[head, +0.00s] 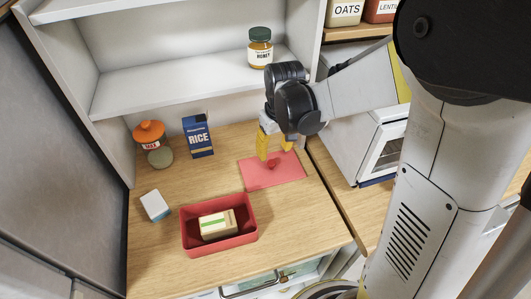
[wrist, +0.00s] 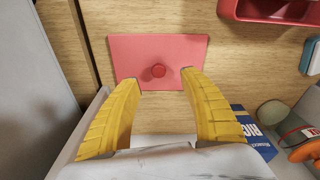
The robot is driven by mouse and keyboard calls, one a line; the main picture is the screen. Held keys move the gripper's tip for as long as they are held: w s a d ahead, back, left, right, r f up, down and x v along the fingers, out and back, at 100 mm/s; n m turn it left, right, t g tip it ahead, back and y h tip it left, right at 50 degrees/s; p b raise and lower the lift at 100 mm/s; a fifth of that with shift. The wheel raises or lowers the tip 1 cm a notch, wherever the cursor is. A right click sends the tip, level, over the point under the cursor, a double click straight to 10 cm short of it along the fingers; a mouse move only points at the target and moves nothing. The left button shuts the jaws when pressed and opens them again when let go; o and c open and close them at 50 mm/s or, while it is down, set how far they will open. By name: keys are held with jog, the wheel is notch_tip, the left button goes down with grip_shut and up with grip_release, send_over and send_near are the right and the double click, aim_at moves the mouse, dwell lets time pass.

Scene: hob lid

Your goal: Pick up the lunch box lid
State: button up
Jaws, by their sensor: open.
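The lunch box lid (head: 280,174) is a flat red-pink rectangle with a small round red knob, lying on the wooden counter. In the wrist view the lid (wrist: 130,49) lies ahead of my gripper, with its knob (wrist: 158,71) between the lines of the two fingers. My gripper (head: 268,145) is above the lid in the head view, with its yellow fingers pointing down. In the wrist view my gripper (wrist: 160,82) is open and empty, its fingertips on either side of the knob. The height of the fingertips over the lid is hard to judge.
A red lunch box (head: 190,235) holding a cream-and-green block (head: 217,224) stands in front of the lid. A white box (head: 155,205), an orange-topped jar (head: 152,145) and a blue rice box (head: 198,137) stand to the left. A honey jar (head: 260,48) is on the shelf above.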

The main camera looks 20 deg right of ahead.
aim_at(272, 162)
jog(key=f, duration=0.1)
jog(key=f+b, duration=0.1)
jog(key=f, duration=0.2)
jog(key=shift+w+f, duration=0.2)
jog(key=shift+w, duration=0.1)
jog(key=f+b, duration=0.1)
jog(key=w+f, duration=0.1)
jog(key=f, duration=0.1)
jog(key=f+b, duration=0.1)
jog(key=f, duration=0.1)
jog(key=shift+w+b, duration=0.3)
jog(key=shift+r, duration=0.1)
grip_shut()
